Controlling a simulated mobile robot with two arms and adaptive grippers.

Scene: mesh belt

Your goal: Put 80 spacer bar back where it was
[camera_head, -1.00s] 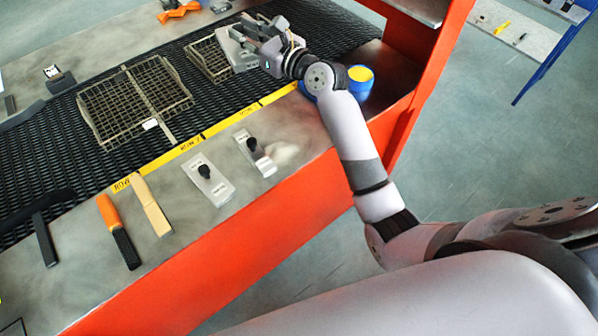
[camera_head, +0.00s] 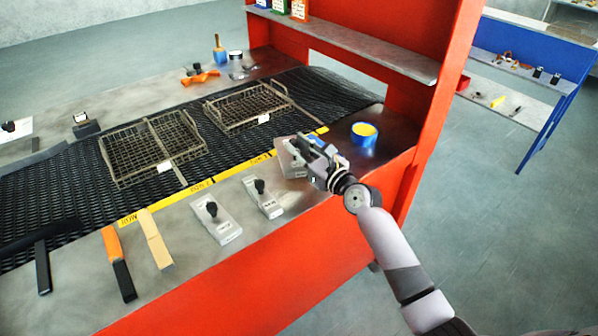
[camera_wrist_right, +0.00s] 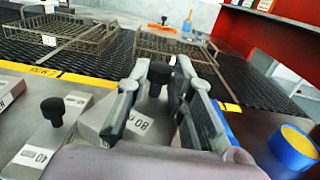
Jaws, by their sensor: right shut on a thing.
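The 80 spacer bar (camera_head: 290,160) is a grey metal block with a black knob. In the right wrist view its label reads 80 (camera_wrist_right: 138,123). My right gripper (camera_head: 313,148) is shut on its knob, with the fingers on either side of the knob in the right wrist view (camera_wrist_right: 159,82). The bar is at the metal front ledge, right of two similar bars, a near one (camera_head: 217,220) and a far one (camera_head: 263,198). I cannot tell whether it touches the ledge. My left gripper is not in view.
Two wire baskets, left (camera_head: 150,150) and right (camera_head: 248,106), sit on the black mesh belt (camera_head: 340,95). A blue-and-yellow roll (camera_head: 364,134) stands right of my gripper. A yellow strip (camera_head: 200,187) edges the belt. Orange-handled (camera_head: 119,265) and wooden (camera_head: 155,240) tools lie left.

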